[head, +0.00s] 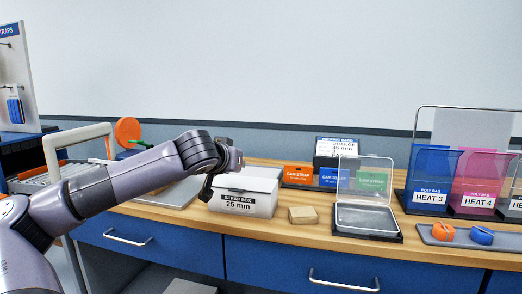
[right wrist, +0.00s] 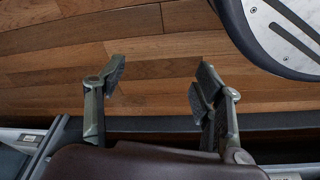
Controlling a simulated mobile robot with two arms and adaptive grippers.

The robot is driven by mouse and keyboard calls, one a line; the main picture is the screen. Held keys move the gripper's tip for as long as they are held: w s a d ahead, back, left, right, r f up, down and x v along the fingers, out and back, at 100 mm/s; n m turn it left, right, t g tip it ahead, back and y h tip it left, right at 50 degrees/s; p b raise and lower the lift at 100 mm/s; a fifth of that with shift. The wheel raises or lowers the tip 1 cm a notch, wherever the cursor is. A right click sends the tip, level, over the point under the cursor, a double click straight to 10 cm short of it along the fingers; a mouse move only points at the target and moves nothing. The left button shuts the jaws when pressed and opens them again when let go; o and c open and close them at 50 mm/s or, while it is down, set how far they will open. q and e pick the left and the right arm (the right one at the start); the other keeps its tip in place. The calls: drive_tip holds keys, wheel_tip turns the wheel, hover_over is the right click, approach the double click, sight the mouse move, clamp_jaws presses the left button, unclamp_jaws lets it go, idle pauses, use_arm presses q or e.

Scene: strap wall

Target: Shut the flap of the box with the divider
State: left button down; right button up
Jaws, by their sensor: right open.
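A white box (head: 245,205) labelled "STRAP BOX 25 mm" stands on the wooden counter. White panels (head: 262,173) show at its top, but my left gripper partly covers them, and I cannot tell how far the flap stands open. No divider is visible. My left gripper (head: 208,189) is at the box's upper left edge, pointing down; its jaws are too small and dark to read, and contact is unclear. My right gripper (right wrist: 160,82) is open and empty in the right wrist view, above a wooden floor, away from the counter top.
A small brown block (head: 303,215) and a clear-lidded black tray (head: 367,222) stand right of the box. Strap cards (head: 298,176) stand behind. Poly bag stands (head: 428,183) and a grey tray with orange and blue straps (head: 455,236) are farther right.

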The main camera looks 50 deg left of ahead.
sight(242, 187)
wheel_tip(242, 187, up, 15)
drive_tip(key=t+b, duration=0.1)
drive_tip(key=b, duration=0.4)
use_arm(q)
drive_tip(key=shift+t, duration=0.6)
drive_tip(key=shift+s+d+f+b, duration=0.25)
drive_tip(key=shift+s+f+b, duration=0.1)
drive_tip(key=shift+f+b, duration=0.6)
drive_tip(key=shift+s+d+f+b, duration=0.2)
drive_tip(key=shift+s+f+b, duration=0.2)
drive_tip(key=shift+f+b, duration=0.6)
drive_tip(key=shift+s+d+f+b, duration=0.25)
drive_tip(key=shift+s+f+b, duration=0.1)
drive_tip(key=shift+f+b, duration=0.6)
use_arm(e)
drive_tip(key=w+a+r+t+y, duration=0.1)
drive_tip(key=w+a+r+t, duration=0.1)
drive_tip(key=w+r+t, duration=0.3)
drive_tip(key=w+a+r+t+y, duration=0.2)
drive_tip(key=w+r+t, duration=0.4)
drive_tip(key=w, duration=0.5)
drive_tip(key=shift+a+r, duration=0.45)
drive_tip(key=shift+a, duration=0.3)
